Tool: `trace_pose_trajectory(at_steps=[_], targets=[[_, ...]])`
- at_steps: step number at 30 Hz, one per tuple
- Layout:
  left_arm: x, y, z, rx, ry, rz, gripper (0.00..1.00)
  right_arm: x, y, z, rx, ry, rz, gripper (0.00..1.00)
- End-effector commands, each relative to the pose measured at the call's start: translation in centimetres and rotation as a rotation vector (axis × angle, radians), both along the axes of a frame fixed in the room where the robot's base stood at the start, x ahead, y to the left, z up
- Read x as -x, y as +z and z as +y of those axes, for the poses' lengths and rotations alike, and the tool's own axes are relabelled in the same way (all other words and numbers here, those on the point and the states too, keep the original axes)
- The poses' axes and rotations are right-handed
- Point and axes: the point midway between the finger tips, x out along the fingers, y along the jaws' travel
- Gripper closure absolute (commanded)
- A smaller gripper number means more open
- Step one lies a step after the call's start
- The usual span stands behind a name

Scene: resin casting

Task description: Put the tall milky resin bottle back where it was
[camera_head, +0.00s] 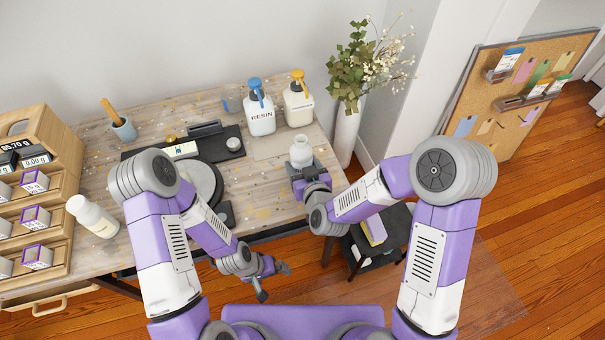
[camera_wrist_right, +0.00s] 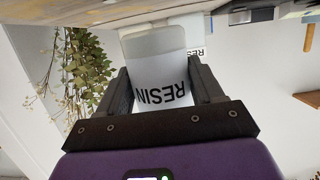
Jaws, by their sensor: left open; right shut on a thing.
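A milky white bottle (camera_head: 301,152) is in my right gripper (camera_head: 308,180), by the right end of the worktable. The right wrist view shows the bottle (camera_wrist_right: 162,85) between both fingers of the right gripper (camera_wrist_right: 160,95), with the word RESIN upside down on it. I cannot tell whether its base touches the tabletop. My left gripper (camera_head: 273,276) is open and empty, low in front of the table's front edge. A RESIN bottle with a blue pump (camera_head: 261,115) and a similar one with a yellow pump (camera_head: 298,104) stand at the back right of the table.
A light mat (camera_head: 270,148) lies bare before the pump bottles. Another white bottle (camera_head: 92,216) is at the left, beside a wooden rack (camera_head: 45,140). A vase (camera_head: 345,133) with plants stands beyond the right end.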

Motion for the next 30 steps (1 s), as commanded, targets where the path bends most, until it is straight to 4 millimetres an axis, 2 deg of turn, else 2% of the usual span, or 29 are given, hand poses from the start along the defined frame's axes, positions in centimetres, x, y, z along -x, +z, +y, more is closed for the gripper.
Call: trace_pose_trajectory(at_steps=[3, 6, 19, 20, 24, 30], targets=[[0.0, -0.9, 0.0, 0.0, 0.0, 0.0, 0.04, 0.0, -2.0, 0.0, -0.001, -0.002, 0.003, 0.75], [0.0, -1.3, 0.0, 0.0, 0.0, 0.0, 0.04, 0.0, -3.1, 0.0, -0.001, -0.001, 0.002, 0.75], [0.0, -1.7, 0.0, 0.0, 0.0, 0.0, 0.04, 0.0, -3.5, 0.0, -0.001, 0.0, -0.001, 0.75], [0.0, -1.6, 0.0, 0.0, 0.0, 0.0, 0.04, 0.0, -3.5, 0.0, 0.0, 0.0, 0.002, 0.31], [0.0, -1.6, 0.0, 0.0, 0.0, 0.0, 0.04, 0.0, -3.4, 0.0, 0.0, 0.0, 0.002, 0.09], [0.0, -1.5, 0.0, 0.0, 0.0, 0.0, 0.04, 0.0, -3.4, 0.0, 0.0, 0.0, 0.002, 0.08]])
